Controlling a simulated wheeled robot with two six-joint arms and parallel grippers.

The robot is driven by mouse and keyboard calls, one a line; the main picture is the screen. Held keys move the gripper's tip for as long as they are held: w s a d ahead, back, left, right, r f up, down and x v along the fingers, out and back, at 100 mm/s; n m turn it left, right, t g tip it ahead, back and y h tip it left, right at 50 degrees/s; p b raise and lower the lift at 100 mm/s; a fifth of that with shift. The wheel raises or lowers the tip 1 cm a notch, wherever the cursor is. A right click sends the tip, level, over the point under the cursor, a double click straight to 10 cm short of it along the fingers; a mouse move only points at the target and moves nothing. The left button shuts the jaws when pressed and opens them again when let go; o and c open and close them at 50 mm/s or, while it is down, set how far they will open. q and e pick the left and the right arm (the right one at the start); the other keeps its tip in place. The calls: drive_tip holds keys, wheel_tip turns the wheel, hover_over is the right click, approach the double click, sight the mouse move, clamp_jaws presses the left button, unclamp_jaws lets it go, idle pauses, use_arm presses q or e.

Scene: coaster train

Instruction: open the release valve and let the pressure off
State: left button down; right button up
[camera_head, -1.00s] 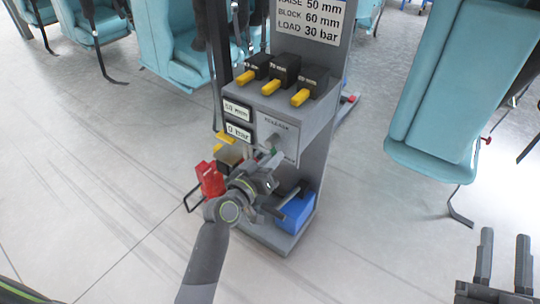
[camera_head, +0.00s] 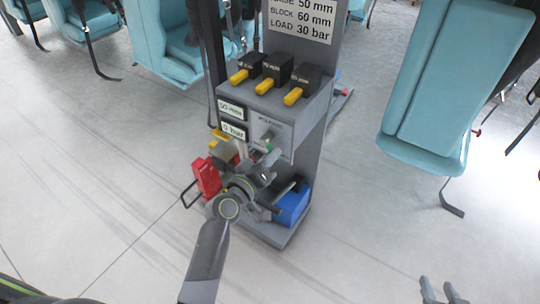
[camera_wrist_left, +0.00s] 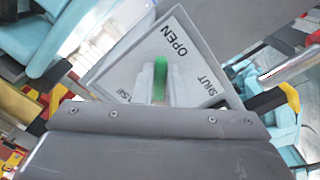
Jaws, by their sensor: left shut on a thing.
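The release valve plate (camera_head: 272,131) is on the front of the grey stand. In the left wrist view the plate (camera_wrist_left: 140,62) reads OPEN and SHUT, with a third label partly hidden. The valve's green-tipped lever (camera_wrist_left: 160,72) stands in front of the plate between these words. It also shows as a small green spot in the head view (camera_head: 268,147). My left gripper (camera_head: 266,156) is at the lever and shut on it; the fingertips are hard to make out. The lower display (camera_head: 233,130) seems to read 0 bar. My right gripper (camera_head: 438,288) is empty, fingers apart, low at the right.
Black boxes with yellow levers (camera_head: 270,82) sit above the valve. A red object (camera_head: 207,178) and a blue box (camera_head: 293,207) are low by the stand. Teal seats (camera_head: 455,85) stand around. The floor (camera_head: 370,220) between stand and right seat is open.

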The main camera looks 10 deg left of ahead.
idle(0.4)
use_arm(q)
drive_tip(key=c, duration=1.5)
unclamp_jaws()
drive_tip(key=shift+o, duration=0.2)
drive_tip(key=shift+s, duration=0.1)
